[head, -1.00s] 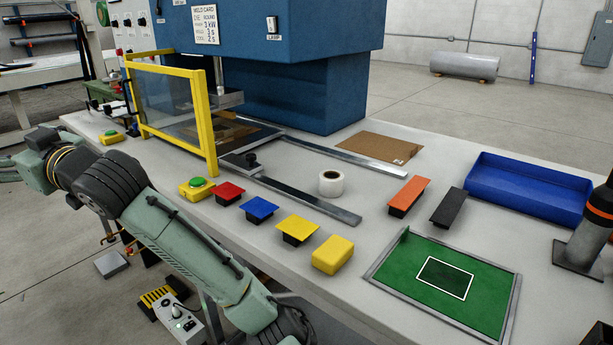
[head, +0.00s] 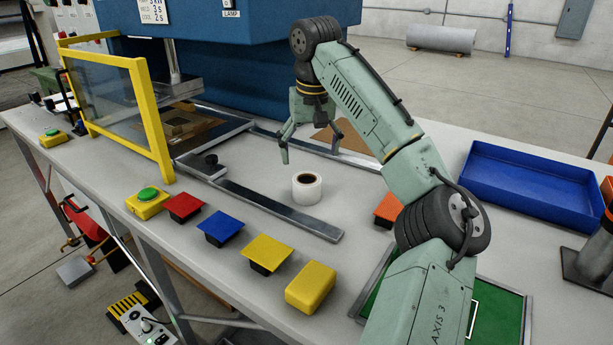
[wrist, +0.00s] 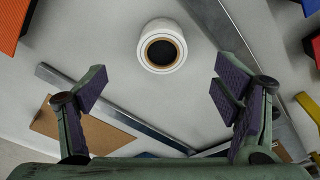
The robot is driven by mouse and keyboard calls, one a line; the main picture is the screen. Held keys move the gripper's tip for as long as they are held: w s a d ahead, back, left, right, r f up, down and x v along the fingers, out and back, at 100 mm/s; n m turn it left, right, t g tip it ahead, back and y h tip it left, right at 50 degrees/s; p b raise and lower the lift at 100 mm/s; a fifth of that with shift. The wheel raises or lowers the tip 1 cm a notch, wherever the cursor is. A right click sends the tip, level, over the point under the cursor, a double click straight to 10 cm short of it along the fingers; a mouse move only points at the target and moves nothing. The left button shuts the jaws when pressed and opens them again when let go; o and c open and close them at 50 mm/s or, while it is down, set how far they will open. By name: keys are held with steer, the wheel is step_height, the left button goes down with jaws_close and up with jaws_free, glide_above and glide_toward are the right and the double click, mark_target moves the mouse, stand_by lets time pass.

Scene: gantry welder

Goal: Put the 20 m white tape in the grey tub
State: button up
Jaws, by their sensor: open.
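The white tape (head: 307,194) is a short roll with a brown core and a dark hole. It lies flat on the grey bench, beside the end of a metal rail. In the wrist view the tape (wrist: 160,30) is at top centre, ahead of the fingertips and midway between them. My gripper (head: 311,148) points down above the bench, a little behind the tape in the head view. It is open and empty, its purple-padded fingers (wrist: 162,82) wide apart and not touching the tape. No grey tub shows in either view.
A blue tray (head: 530,190) stands at the right of the bench. Red, blue and yellow blocks (head: 268,252) line the front edge. The yellow guard frame (head: 150,125) and blue welder (head: 220,80) stand at left and behind. My arm partly hides the green mat (head: 490,315) and orange block (head: 388,207).

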mark_target(307, 179)
steer(key=f, duration=0.5)
steer(key=shift+w+a+f, duration=0.15)
steer(key=shift+w, duration=0.2)
steer(key=shift+w+a+f+p, duration=0.1)
steer(key=shift+w+f+p, duration=0.15)
steer(key=shift+f, duration=0.6)
steer(key=shift+w+a+f+p, duration=0.1)
steer(key=shift+w+f+p, duration=0.15)
steer(key=shift+f, duration=0.65)
steer(key=shift+w+a+f+p, duration=0.1)
steer(key=shift+w+f+p, duration=0.15)
steer(key=shift+f, duration=0.6)
steer(key=c, duration=1.5)
